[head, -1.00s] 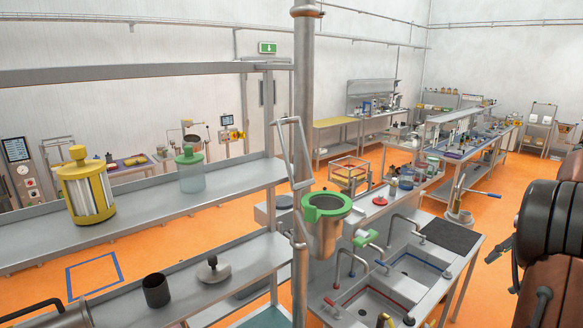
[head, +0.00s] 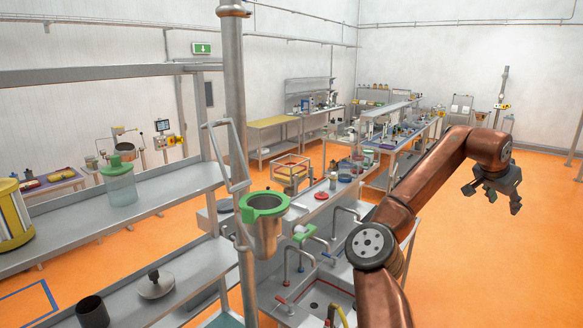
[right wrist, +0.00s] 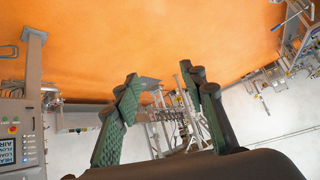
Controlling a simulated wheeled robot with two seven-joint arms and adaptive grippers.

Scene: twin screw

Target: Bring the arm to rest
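My right arm (head: 441,170) is copper-coloured and rises from the bottom of the head view, bending to the right. My right gripper (head: 493,192) hangs at its end over the orange floor, right of the sinks and benches. In the right wrist view the two green-padded fingers of the right gripper (right wrist: 165,90) stand wide apart with nothing between them. My left gripper is in neither view.
A steel shelf (head: 75,222) with jars and pots stands at the left. A vertical pipe (head: 236,110) with a green-rimmed funnel (head: 264,202) rises beside the sink unit (head: 318,285), which the arm partly covers. Orange floor (head: 545,250) is clear at the right.

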